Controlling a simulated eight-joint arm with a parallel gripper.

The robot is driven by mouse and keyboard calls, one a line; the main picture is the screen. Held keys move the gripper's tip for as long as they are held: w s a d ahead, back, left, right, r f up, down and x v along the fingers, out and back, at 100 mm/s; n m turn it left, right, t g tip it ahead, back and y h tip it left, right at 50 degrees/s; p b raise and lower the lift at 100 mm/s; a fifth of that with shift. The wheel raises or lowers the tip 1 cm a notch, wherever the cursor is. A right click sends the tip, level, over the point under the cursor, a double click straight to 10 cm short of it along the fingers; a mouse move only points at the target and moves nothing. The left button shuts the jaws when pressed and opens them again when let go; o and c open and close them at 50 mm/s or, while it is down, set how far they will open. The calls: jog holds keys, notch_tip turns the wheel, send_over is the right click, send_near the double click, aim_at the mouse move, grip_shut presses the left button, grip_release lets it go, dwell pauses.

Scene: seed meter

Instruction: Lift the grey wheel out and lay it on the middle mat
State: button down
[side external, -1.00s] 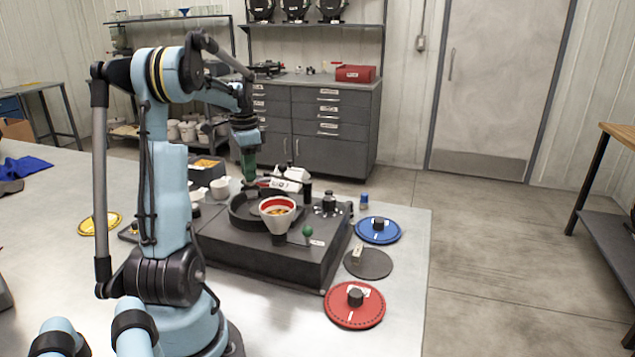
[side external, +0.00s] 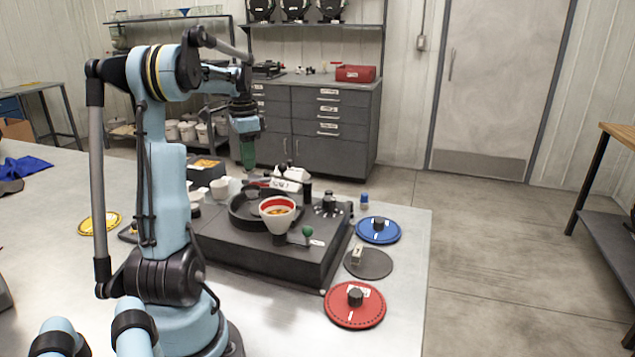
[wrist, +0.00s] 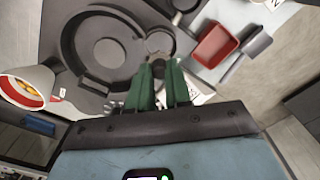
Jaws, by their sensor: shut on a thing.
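My gripper (side external: 248,166) has green fingers and hangs above the dark meter (side external: 265,250), near its back. In the wrist view its fingers (wrist: 161,68) are close together on a small dark piece, mostly hidden between them. The round housing (wrist: 72,50) of the meter lies open to the left of the fingertips, with ring shapes inside. I cannot clearly make out the grey wheel in either view.
A blue wheel (side external: 367,234) and a red wheel (side external: 340,315) lie behind and in front of the middle mat. A white cup with a red rim (side external: 268,214) and a green-knobbed lever (side external: 307,232) stand on the meter. A red tray (wrist: 212,46) shows in the wrist view.

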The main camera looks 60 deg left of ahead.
jog(key=shift+r, duration=0.2)
jog(key=shift+r, duration=0.45)
jog(key=r, duration=0.4)
jog(key=shift+w+d+r, duration=0.1)
jog(key=shift+w+d, duration=0.05)
jog(key=shift+w, duration=0.05)
jog(key=w+d+m, duration=0.3)
jog(key=w+d, duration=0.7)
jog(key=d, duration=0.5)
jog(key=w+d+m, duration=0.3)
jog(key=w+d, duration=0.7)
jog(key=d, duration=0.5)
jog(key=shift+s+a+f, duration=0.1)
jog(key=shift+a+f, duration=0.05)
jog(key=shift+f, duration=3)
jog(key=shift+s+a+f, duration=0.1)
jog(key=shift+f, duration=3.05)
jog(key=shift+s+a+f, duration=0.1)
jog(key=shift+a+f, duration=0.05)
jog(key=shift+f, duration=3)
jog(key=shift+f, duration=0.4)
jog(key=c, duration=1)
grip_release()
